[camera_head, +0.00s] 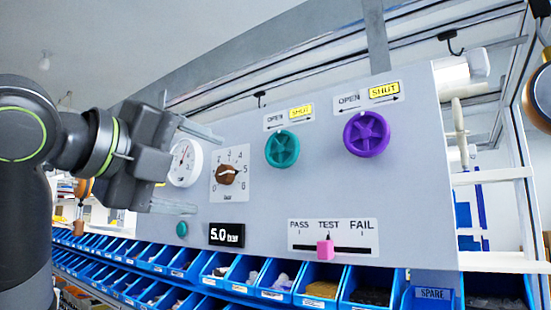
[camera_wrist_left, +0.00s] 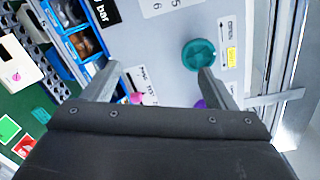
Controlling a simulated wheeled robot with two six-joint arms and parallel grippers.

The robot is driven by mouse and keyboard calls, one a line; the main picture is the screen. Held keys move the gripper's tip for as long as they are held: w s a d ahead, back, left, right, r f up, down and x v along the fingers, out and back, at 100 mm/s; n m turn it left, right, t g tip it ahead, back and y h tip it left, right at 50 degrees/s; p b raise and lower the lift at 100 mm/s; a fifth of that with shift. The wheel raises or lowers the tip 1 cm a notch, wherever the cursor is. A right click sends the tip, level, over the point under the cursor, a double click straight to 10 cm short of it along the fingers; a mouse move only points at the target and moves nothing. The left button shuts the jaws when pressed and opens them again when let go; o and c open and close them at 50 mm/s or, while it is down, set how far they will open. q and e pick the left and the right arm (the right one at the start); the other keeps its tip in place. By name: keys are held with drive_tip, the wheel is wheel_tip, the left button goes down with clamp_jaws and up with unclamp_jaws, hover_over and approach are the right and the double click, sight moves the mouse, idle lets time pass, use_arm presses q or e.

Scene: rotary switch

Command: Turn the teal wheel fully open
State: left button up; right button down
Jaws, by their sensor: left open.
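The teal wheel (camera_head: 282,149) is mounted on the grey panel, under an OPEN/SHUT label (camera_head: 288,117) whose SHUT side is highlighted yellow. It also shows in the left wrist view (camera_wrist_left: 198,55), just beyond the fingertips. My left gripper (camera_head: 205,170) is open and empty, to the left of the teal wheel and apart from it, near the gauge and the brown knob. In the left wrist view its two fingers (camera_wrist_left: 158,80) are spread wide with nothing between them. My right gripper is not in view.
A purple wheel (camera_head: 366,134) sits right of the teal one. A brown knob (camera_head: 228,174), a round gauge (camera_head: 185,163), a 5.0 bar display (camera_head: 227,235) and a pink slider (camera_head: 325,248) share the panel (camera_head: 420,200). Blue bins (camera_head: 310,285) line the area below.

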use_arm(q)
drive_tip(key=s+r+m+h, duration=0.1)
drive_tip(key=s+r+m, duration=0.2)
drive_tip(key=s+r, duration=0.3)
drive_tip(key=p, duration=0.8)
approach(280, 150)
drive_tip(key=x, duration=0.8)
drive_tip(key=shift+r, duration=0.2)
drive_tip(key=shift+w+d+f+p, duration=0.1)
drive_tip(key=shift+w+d+p, duration=0.15)
drive_tip(key=shift+w+p, duration=0.1)
drive_tip(key=c, duration=1)
